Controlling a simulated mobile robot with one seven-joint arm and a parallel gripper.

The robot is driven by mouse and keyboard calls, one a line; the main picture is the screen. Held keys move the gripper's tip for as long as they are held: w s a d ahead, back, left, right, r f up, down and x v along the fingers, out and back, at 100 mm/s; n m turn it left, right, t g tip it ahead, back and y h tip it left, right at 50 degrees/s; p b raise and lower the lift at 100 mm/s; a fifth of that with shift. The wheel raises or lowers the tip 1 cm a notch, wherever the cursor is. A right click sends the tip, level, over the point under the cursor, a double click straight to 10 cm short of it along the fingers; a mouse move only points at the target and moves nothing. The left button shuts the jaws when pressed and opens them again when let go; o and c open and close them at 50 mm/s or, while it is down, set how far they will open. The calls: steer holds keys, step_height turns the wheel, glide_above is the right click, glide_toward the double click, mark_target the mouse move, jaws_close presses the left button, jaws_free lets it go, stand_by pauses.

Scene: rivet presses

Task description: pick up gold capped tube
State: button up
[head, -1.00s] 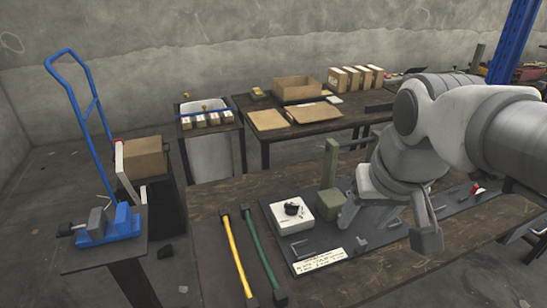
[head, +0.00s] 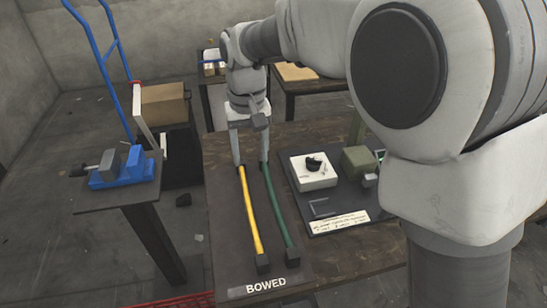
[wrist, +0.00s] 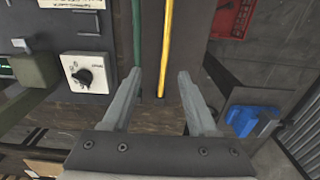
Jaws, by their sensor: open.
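A yellow tube with dark end caps (head: 250,212) lies slightly bowed on a dark mat labelled BOWED; I see no gold-coloured cap. A green tube with dark caps (head: 276,210) lies close to its right. My gripper (head: 251,161) is open and empty, pointing down over the far ends of both tubes, which its fingers partly hide. In the wrist view the yellow tube (wrist: 166,45) runs between the fingers of my gripper (wrist: 160,75), and the green tube (wrist: 137,35) lines up with the left fingertip. The height above the tubes is unclear.
A white box with a black knob (head: 314,170) and a green block (head: 359,160) stand on a panel to the right. A blue vise (head: 122,168) sits on a separate stand at left. My arm hides the right side.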

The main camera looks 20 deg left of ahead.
mark_target(249, 204)
steer(key=f+b, duration=0.1)
steer(key=f, duration=0.5)
steer(key=a+f+b, duration=0.1)
steer(key=f, duration=0.5)
steer(key=f+b, duration=0.2)
steer(key=f, duration=0.4)
steer(key=shift+s+a+f, duration=0.1)
steer(key=shift+a+f, duration=0.1)
steer(key=shift+f, duration=0.05)
steer(key=shift+c, duration=0.3)
jaws_close()
steer(key=shift+r, duration=0.1)
